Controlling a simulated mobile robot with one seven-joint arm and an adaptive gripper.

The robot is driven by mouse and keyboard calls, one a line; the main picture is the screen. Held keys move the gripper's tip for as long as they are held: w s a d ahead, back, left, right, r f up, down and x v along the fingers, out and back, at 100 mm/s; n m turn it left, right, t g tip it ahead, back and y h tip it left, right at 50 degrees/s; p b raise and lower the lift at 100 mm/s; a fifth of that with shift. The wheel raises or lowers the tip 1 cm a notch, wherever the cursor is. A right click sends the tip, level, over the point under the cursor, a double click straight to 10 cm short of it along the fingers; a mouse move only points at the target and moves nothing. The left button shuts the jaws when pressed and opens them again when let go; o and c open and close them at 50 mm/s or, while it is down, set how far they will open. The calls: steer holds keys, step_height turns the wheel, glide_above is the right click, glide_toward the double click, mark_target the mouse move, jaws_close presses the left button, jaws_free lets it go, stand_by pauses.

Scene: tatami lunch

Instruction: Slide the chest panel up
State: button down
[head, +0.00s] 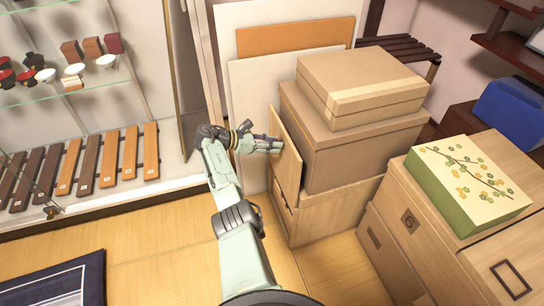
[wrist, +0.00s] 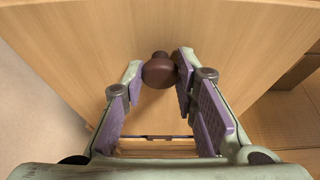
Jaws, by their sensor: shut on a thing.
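The chest panel (head: 288,165) is a flat light-wood board on the front of the wooden chest (head: 335,207). It stands well above the chest's top edge, roughly upright, beside the stacked boxes. In the wrist view the panel (wrist: 225,45) fills most of the picture, with a round dark brown knob (wrist: 160,71) on it. My gripper (head: 276,146) is at the panel's face, and its fingertips (wrist: 158,68) are closed on the knob. Below the panel's lower edge, part of the chest's front shows. The fingers hide part of the knob's sides.
Two cardboard boxes (head: 350,130) are stacked on the chest, close behind the panel. Flat boards (head: 290,37) lean at the back. A glass display case (head: 90,110) stands at left. More wooden boxes (head: 430,240) stand at right. Tatami floor (head: 160,255) is open in front.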

steer(key=shift+r, duration=0.4)
steer(key=c, duration=1.2)
jaws_free()
steer(key=shift+c, duration=0.2)
steer(key=v, duration=1.2)
